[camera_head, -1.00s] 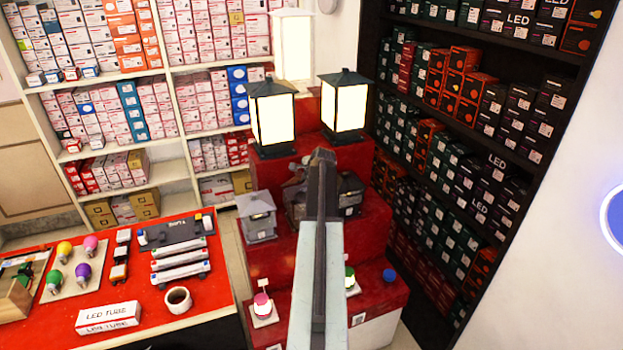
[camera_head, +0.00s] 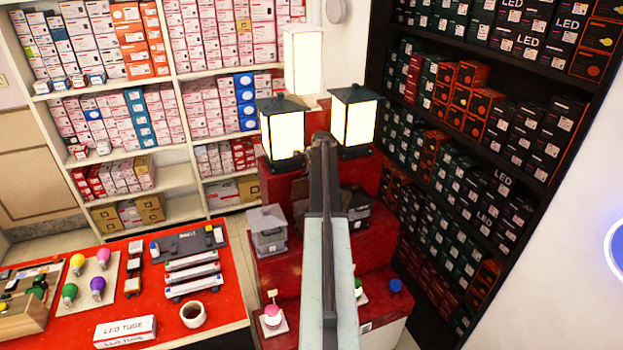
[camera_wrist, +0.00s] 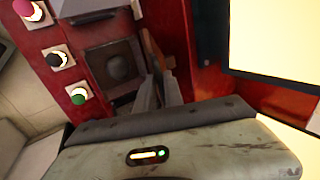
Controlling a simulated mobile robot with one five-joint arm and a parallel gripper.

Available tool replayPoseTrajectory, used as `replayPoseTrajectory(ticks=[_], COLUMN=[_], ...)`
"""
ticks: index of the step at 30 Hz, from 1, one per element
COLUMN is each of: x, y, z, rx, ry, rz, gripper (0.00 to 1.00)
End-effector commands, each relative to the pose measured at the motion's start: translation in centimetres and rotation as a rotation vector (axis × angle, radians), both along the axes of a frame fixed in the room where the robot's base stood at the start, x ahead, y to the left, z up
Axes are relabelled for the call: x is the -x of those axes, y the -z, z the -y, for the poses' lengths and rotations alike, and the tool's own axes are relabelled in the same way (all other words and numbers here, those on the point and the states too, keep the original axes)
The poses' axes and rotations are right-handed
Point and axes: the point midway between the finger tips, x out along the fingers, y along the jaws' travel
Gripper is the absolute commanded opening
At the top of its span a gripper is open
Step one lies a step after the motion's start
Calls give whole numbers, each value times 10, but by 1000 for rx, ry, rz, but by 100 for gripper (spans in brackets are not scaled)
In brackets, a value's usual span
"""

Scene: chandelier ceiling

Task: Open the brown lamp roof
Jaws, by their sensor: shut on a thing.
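The brown lamp (camera_wrist: 115,62) shows in the wrist view as a dark square frame with a round grey shape in its middle. A thin brown piece (camera_wrist: 158,52) stands at its right side, apparently part of the lamp roof. My gripper (camera_wrist: 160,75) is shut on this brown piece; the exact contact is hard to make out. In the head view, my arm covers much of the dark lamp (camera_head: 354,208) on the red stepped stand, and my fingertips are hidden.
A grey lantern (camera_head: 267,230) stands to the left on the same stand. Lit lanterns (camera_head: 283,128) (camera_head: 355,118) stand behind, close to my arm. Small bulbs on plates (camera_head: 272,315) sit on the lower step. A red table (camera_head: 130,290) is at left; shelves of boxes stand behind.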

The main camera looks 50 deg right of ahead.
Motion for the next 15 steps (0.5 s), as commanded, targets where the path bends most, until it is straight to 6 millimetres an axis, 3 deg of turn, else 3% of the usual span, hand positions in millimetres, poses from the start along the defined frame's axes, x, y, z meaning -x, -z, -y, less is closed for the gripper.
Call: replayPoseTrajectory(ticks=[1, 6, 15], x=[-7, -30, -55], y=[-5, -8, -8], z=[10, 19, 31], rx=[11, 11, 11], ry=[2, -4, -6], rz=[-1, 0, 0], gripper=[0, 0, 0])
